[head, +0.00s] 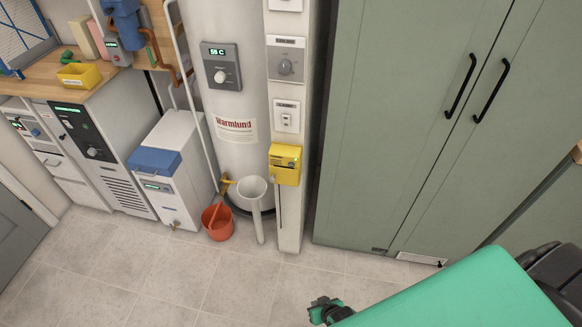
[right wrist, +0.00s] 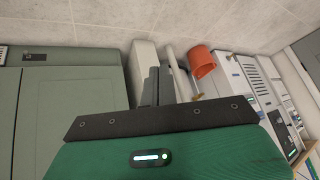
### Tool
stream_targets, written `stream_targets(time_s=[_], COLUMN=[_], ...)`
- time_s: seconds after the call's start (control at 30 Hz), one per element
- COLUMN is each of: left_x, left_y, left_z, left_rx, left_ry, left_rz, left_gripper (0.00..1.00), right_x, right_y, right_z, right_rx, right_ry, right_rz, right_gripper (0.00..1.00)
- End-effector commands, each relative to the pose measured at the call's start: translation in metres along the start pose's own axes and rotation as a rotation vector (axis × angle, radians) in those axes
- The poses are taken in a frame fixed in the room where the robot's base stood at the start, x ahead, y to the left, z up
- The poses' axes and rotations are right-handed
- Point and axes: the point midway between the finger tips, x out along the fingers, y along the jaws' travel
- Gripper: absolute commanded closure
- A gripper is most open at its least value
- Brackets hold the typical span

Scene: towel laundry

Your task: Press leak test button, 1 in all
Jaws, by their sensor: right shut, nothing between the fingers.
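A yellow box (head: 285,164) is mounted low on the narrow white wall column in the head view. It has a small light near its top, and its print is too small to read. It seems to be the leak test unit, though I cannot tell which part is its button. My right gripper (head: 328,311) is at the bottom of the head view, shut and empty, apart from the box and low over the floor. Its dark fingers also show in the right wrist view (right wrist: 157,86), in front of the white column. My left gripper is not in view.
A tall water heater (head: 236,115) stands left of the column, with an orange bucket (head: 217,221) and a white funnel pipe (head: 257,207) in front. Green cabinets (head: 405,130) stand to the right. The tiled floor (head: 190,275) in front is clear.

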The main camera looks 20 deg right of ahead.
Motion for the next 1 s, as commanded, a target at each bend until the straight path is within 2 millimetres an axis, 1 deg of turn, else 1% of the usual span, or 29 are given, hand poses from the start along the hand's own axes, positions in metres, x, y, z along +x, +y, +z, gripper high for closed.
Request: stream_targets(time_s=[0.03, 0.07, 0.1, 0.17, 0.2, 0.27, 0.3, 0.37, 0.4, 0.47, 0.5, 0.57, 0.6, 0.7, 0.8, 0.9, 1.0], left_x=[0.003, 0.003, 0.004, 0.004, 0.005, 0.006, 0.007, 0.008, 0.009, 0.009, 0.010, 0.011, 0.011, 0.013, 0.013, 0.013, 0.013], left_y=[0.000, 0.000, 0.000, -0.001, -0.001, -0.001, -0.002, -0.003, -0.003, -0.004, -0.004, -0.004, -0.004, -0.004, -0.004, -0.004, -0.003], left_z=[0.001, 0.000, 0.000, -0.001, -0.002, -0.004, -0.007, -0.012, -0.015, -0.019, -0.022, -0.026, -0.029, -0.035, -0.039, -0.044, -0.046], left_rx=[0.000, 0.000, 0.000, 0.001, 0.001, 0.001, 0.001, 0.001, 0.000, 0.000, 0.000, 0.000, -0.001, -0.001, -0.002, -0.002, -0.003], left_ry=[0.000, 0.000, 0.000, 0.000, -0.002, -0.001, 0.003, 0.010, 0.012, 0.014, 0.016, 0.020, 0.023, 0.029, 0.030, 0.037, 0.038], left_rz=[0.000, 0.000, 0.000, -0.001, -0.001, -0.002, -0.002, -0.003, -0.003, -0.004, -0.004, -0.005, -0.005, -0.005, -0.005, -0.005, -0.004], left_gripper=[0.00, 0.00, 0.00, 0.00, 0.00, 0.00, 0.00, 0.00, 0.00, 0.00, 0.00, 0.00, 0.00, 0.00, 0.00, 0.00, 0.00], right_x=[0.001, 0.000, -0.001, -0.004, -0.007, -0.012, -0.016, -0.024, -0.030, -0.039, -0.046, -0.058, -0.066, -0.090, -0.114, -0.136, -0.152], right_y=[-0.005, -0.007, -0.011, -0.016, -0.020, -0.025, -0.028, -0.033, -0.037, -0.042, -0.045, -0.050, -0.053, -0.061, -0.068, -0.073, -0.076], right_z=[-0.023, -0.037, -0.054, -0.081, -0.098, -0.124, -0.141, -0.166, -0.183, -0.207, -0.224, -0.247, -0.262, -0.299, -0.331, -0.355, -0.371], right_rx=[0.021, 0.034, 0.049, 0.073, 0.090, 0.114, 0.130, 0.152, 0.169, 0.191, 0.205, 0.228, 0.242, 0.275, 0.305, 0.328, 0.345], right_ry=[0.042, 0.066, 0.096, 0.142, 0.172, 0.218, 0.247, 0.293, 0.323, 0.369, 0.399, 0.443, 0.472, 0.545, 0.611, 0.664, 0.701], right_rz=[-0.012, -0.019, -0.029, -0.044, -0.055, -0.072, -0.085, -0.104, -0.117, -0.139, -0.154, -0.178, -0.194, -0.237, -0.279, -0.315, -0.343], right_gripper=[1.00, 1.00, 1.00, 1.00, 1.00, 1.00, 1.00, 1.00, 1.00, 1.00, 1.00, 1.00, 1.00, 1.00, 1.00, 1.00, 1.00])
